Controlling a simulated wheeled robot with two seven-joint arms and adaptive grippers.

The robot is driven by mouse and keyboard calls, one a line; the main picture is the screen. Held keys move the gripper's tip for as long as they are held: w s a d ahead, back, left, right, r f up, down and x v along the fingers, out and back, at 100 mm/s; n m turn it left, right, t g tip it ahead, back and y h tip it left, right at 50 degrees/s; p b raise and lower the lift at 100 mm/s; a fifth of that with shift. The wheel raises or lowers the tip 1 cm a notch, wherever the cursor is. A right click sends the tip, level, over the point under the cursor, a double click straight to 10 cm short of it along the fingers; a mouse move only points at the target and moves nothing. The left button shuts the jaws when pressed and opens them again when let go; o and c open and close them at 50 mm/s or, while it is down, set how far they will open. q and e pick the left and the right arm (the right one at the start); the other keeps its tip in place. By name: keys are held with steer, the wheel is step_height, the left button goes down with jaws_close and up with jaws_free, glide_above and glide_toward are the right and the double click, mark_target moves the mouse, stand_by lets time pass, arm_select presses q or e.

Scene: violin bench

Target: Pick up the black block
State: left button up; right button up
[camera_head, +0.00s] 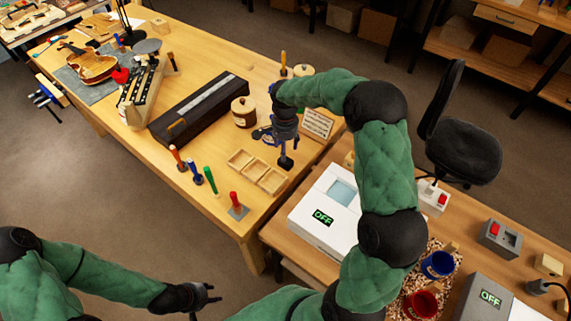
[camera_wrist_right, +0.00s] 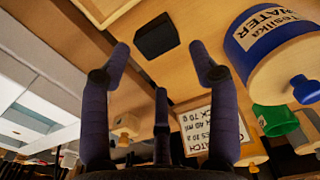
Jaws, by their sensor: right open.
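The black block (camera_wrist_right: 156,36) lies on the wooden bench top in the right wrist view, beyond my fingertips and between them. In the head view a small dark shape, likely the black block (camera_head: 286,162), shows below my right gripper (camera_head: 284,143), beside the wooden compartment tray. In the wrist view my right gripper (camera_wrist_right: 158,62) has its purple-grey fingers spread, with nothing between them. It is apart from the block. My left gripper (camera_head: 205,298) is at the bottom of the head view, away from the bench, with spread, empty fingers.
The compartment tray (camera_head: 258,172) is left of the block. A blue labelled jar (camera_wrist_right: 275,45) stands close on the right in the wrist view, near a green item (camera_wrist_right: 275,120). A printed card (camera_head: 317,124) stands behind. A brown jar (camera_head: 244,112) and long dark case (camera_head: 199,108) are further left.

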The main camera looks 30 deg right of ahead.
mark_target(286, 163)
step_height(286, 163, down, 2)
steer(key=shift+f, duration=0.1)
steer(key=f+b, duration=0.2)
steer(key=f, duration=0.3)
steer(key=shift+s, duration=0.2)
steer(key=c, duration=1.1)
